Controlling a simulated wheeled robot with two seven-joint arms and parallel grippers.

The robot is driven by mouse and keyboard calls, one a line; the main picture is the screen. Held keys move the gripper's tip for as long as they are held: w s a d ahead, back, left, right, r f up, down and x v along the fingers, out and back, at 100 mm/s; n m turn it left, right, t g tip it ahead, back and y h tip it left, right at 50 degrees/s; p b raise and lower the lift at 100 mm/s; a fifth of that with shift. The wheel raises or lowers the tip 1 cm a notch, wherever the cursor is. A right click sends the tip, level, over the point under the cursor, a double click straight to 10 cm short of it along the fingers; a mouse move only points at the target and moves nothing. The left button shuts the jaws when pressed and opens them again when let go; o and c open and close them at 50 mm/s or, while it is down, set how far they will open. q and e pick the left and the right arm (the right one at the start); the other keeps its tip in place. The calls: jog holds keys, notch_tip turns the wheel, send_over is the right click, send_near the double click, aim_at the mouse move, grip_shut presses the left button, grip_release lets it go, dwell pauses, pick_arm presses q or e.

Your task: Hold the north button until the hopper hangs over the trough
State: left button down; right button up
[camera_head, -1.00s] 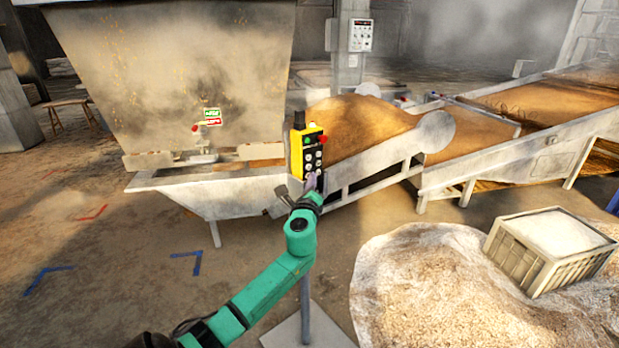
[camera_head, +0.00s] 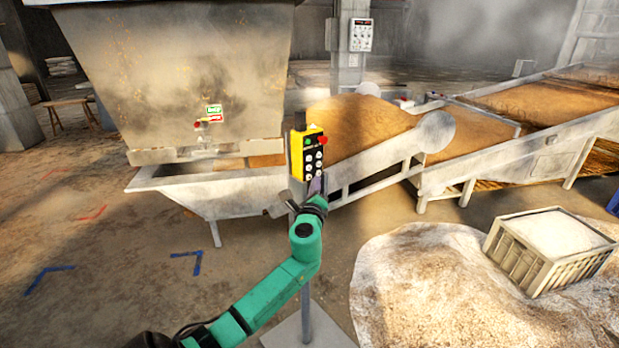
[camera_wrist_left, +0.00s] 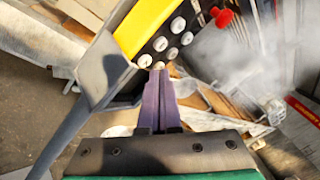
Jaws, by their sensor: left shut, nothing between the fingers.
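The pendant (camera_head: 308,155) is a yellow box with a black face, a green button, a red button and several pale buttons, on a post. It also shows in the left wrist view (camera_wrist_left: 150,25). Which button is north cannot be read. My left gripper (camera_head: 319,184) is shut and empty at the pendant's lower end. In the left wrist view its purple fingertips (camera_wrist_left: 158,74) meet the lower pale buttons; whether one is pressed in is unclear. The large metal hopper (camera_head: 180,80) hangs with its bottom just above and behind the rim of the metal trough (camera_head: 215,190). My right gripper is out of view.
A sloped conveyor (camera_head: 385,155) carrying brown grain leads right from the trough. A pale grain heap (camera_head: 430,290) and a crate (camera_head: 550,240) of white material lie at front right. Red and blue floor marks (camera_head: 185,256) lie at left on open floor. Steam drifts behind.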

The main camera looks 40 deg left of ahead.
pick_arm(q)
jog(key=shift+s+d+p, duration=0.2)
jog(key=shift+d+p, duration=0.05)
jog(key=shift+d, duration=1)
jog(key=shift+s+d+p, duration=0.15)
jog(key=shift+d+p, duration=0.1)
jog(key=shift+d, duration=1)
